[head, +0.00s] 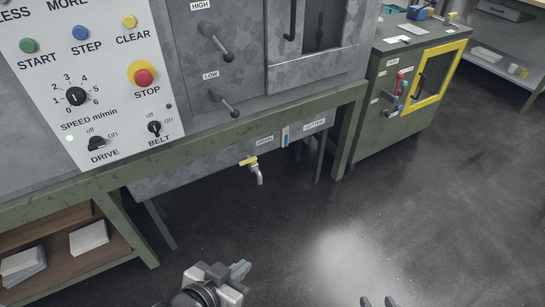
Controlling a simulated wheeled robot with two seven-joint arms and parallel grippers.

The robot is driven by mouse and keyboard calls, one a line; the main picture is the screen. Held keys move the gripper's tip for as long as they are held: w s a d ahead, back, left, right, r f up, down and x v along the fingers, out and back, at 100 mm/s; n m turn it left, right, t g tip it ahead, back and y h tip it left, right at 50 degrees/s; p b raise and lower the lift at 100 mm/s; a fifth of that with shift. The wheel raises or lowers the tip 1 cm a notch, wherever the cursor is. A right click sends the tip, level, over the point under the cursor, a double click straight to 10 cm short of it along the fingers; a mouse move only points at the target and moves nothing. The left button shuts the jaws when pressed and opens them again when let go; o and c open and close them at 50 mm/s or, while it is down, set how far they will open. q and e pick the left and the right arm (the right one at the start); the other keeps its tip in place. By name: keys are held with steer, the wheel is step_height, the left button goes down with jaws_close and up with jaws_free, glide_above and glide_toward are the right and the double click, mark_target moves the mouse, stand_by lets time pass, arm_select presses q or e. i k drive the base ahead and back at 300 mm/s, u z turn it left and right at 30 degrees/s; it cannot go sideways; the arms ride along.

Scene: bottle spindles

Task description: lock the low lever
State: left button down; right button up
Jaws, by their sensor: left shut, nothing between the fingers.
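The low lever (226,104) is on the grey machine front, under a white LOW label (210,75). Its dark handle slants down and right from a round hub and ends in a black knob. My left gripper (240,270) is at the bottom middle of the head view, well below and apart from the lever, with its fingers shut and empty. My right gripper (378,301) shows only its two fingertips at the bottom edge, right of the left one. They stand apart with nothing visible between them.
A similar high lever (217,43) sits above the low one. A control panel (50,60) with buttons and knobs is to the left. A green frame rail (190,143) and a yellow-handled tap (255,170) lie below the levers. Open floor (330,220) is at the lower right.

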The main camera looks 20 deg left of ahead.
mark_target(216, 94)
steer(key=u, duration=0.7)
steer(key=i, duration=1.05)
steer(key=u, duration=0.2)
